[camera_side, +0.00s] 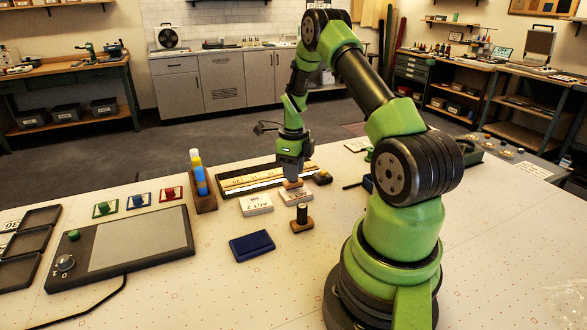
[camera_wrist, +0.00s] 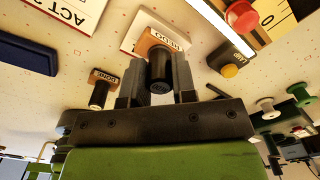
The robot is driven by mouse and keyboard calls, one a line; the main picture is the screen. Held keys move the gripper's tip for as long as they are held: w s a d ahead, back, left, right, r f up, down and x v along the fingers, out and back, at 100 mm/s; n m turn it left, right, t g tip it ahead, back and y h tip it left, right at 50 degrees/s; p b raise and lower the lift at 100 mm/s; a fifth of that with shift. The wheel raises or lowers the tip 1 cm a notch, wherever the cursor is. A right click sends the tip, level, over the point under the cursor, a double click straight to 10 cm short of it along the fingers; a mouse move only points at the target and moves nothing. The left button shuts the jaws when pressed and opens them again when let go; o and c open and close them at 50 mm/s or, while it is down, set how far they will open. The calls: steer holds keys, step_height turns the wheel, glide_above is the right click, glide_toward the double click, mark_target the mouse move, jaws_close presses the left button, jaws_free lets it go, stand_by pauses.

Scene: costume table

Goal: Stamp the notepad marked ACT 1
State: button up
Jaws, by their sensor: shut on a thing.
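My gripper (camera_side: 293,172) is shut on the black handle of a stamp (camera_wrist: 160,72) with a wooden base, its small label hard to read. The stamp is upright, right over a white notepad (camera_side: 296,197); I cannot tell whether it touches. Another stamp (camera_side: 302,219), labelled DONE in the wrist view (camera_wrist: 100,92), stands in front. A blue ink pad (camera_side: 251,246) lies nearer the camera.
A black tray with a yellow ruler (camera_side: 255,180) lies behind the pads. A wooden holder with markers (camera_side: 203,190) stands left of them. The table's front middle is clear.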

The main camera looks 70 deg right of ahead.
steer(key=shift+f, duration=0.6)
stand_by(1.4)
steer(key=shift+r, duration=0.1)
steer(key=shift+r, duration=3.45)
steer(key=w+a+r+m, duration=0.1)
steer(key=a+r+m, duration=0.2)
steer(key=a+m, duration=1)
steer(key=w+a+r+m, duration=0.1)
steer(key=a+r+m, duration=0.2)
steer(key=a+m, duration=1)
steer(key=m, duration=1)
steer(key=shift+w+r, duration=0.35)
